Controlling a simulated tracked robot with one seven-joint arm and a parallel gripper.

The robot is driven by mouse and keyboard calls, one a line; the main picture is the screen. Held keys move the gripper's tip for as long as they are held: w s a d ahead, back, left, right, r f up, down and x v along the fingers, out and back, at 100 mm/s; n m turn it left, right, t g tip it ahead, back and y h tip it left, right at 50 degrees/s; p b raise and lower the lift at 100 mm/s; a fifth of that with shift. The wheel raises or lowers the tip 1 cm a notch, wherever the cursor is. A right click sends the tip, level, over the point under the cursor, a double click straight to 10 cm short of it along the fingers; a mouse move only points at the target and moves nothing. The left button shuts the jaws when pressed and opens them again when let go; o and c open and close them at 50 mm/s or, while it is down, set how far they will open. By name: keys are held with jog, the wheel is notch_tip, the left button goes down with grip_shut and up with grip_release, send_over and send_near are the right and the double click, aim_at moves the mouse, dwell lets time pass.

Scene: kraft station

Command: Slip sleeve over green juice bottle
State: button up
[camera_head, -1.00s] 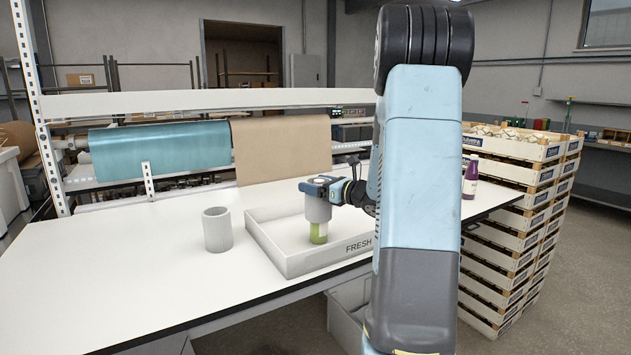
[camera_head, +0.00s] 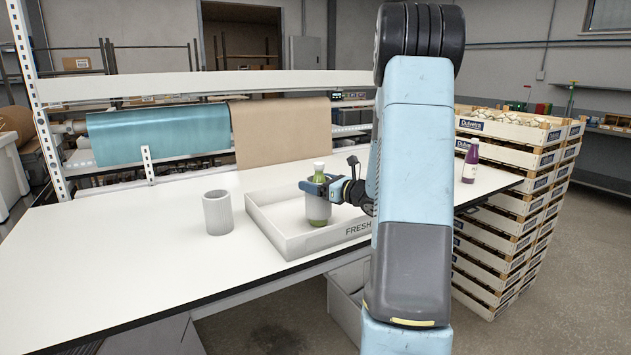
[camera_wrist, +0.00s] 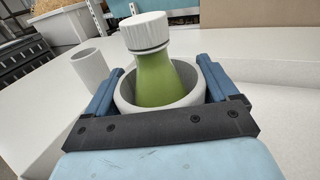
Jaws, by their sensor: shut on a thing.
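The green juice bottle (camera_head: 319,172) stands in the white tray marked FRESH (camera_head: 285,247). A grey-white sleeve (camera_head: 318,208) is around the bottle, with the neck and white cap above its rim and a little green below it. In the wrist view the green bottle (camera_wrist: 162,75) rises through the sleeve (camera_wrist: 128,98), leaning slightly to the left in the picture. My gripper (camera_head: 316,186) is shut on the sleeve, one blue finger on each side; it also shows in the wrist view (camera_wrist: 160,92).
A second grey-white sleeve (camera_head: 217,213) stands on the table (camera_head: 120,250) left of the tray. A purple bottle (camera_head: 470,162) stands at the table's right end, near stacked crates (camera_head: 505,190). The table's left part is clear.

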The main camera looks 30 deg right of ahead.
dwell(0.3)
jog(key=o, duration=0.4)
jog(key=shift+o, duration=0.2)
jog(key=v, duration=1.4)
jog(key=shift+w+f, duration=0.1)
jog(key=shift+w, duration=0.05)
